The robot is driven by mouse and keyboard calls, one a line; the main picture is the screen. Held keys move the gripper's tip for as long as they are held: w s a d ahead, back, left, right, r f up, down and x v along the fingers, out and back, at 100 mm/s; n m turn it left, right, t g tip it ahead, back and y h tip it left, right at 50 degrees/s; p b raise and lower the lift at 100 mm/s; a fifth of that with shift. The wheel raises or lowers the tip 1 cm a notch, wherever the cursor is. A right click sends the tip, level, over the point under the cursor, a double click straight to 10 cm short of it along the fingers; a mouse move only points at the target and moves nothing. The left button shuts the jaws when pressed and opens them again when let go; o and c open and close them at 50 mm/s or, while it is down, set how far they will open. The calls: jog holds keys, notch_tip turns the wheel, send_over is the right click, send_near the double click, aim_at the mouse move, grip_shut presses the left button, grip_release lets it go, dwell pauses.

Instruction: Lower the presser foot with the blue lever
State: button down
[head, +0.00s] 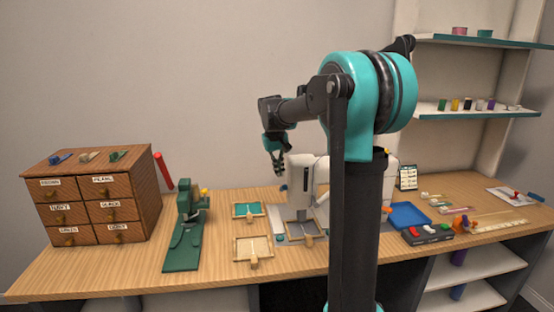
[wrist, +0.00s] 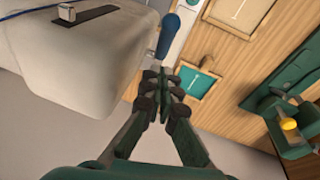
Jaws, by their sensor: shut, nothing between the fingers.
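The white sewing machine (head: 299,190) stands on the table, partly behind my arm in the head view. Its pale body (wrist: 85,50) fills the upper left of the wrist view. The blue lever (wrist: 168,36) shows in the wrist view beside the machine body. My gripper (wrist: 161,76) is shut and empty, its fingertips just below the lever's end in that picture; I cannot tell whether they touch. In the head view my gripper (head: 279,170) is beside the machine's upper left end. The presser foot is not distinguishable.
A green press-like tool (head: 186,225) stands left of the machine. A teal-filled tray (head: 234,216) and a wooden tray (head: 238,255) lie between them. A wooden drawer cabinet (head: 95,192) is far left. A blue tray (head: 402,214) and small items lie to the right.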

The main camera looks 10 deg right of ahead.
aim_at(283, 188)
jog(key=shift+s+d+f, duration=0.15)
jog(key=shift+s+f, duration=0.35)
jog(key=shift+f, duration=0.05)
jog(key=shift+s+d+f, duration=0.15)
jog(key=shift+s+f, duration=0.3)
jog(key=shift+f, duration=0.1)
jog(key=shift+s+f+t, duration=0.2)
jog(key=shift+s+t, duration=0.2)
jog(key=shift+t, duration=0.2)
jog(key=shift+s+f+t, duration=0.5)
jog(key=shift+s+t, duration=0.15)
jog(key=shift+t, duration=0.35)
jog(key=t, duration=0.1)
jog(key=s+f+t, duration=0.1)
jog(key=shift+s+f+t, duration=0.15)
jog(key=shift+f+t, duration=0.15)
jog(key=f+t, duration=0.1)
jog(key=s+f+t, duration=0.1)
jog(key=f+t, duration=0.1)
jog(key=shift+f+m, duration=0.25)
jog(key=shift+m, duration=0.05)
jog(key=shift+w+r, duration=0.35)
jog(key=shift+w, duration=0.3)
